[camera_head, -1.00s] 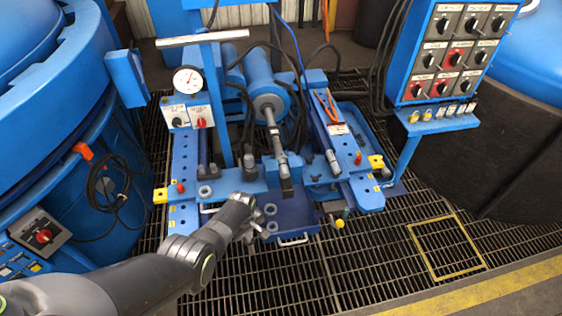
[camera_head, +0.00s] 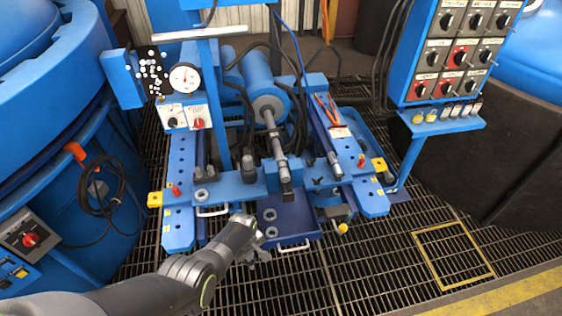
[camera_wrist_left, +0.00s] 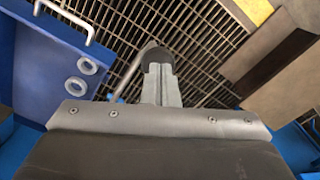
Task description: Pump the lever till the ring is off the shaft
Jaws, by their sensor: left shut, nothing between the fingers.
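The blue press stand has a pale metal shaft (camera_head: 275,138) running toward me from a blue cylinder (camera_head: 268,103). I cannot clearly tell a ring on the shaft. My left gripper (camera_head: 257,253) is shut and empty in front of the stand, beside the blue tray (camera_head: 295,236). In the left wrist view the shut fingers (camera_wrist_left: 160,72) overlap a round dark end (camera_wrist_left: 153,64) with a thin metal rod (camera_wrist_left: 129,75) beside it. This may be the lever; I cannot tell whether they touch. My right gripper is not in view.
A round gauge (camera_head: 184,78) stands above the stand's left side. Two loose-looking grey rings (camera_wrist_left: 82,76) are on the tray. A switch panel (camera_head: 455,52) is at the right. White dots (camera_head: 152,72) show left of the gauge. Open grating (camera_head: 375,270) lies in front.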

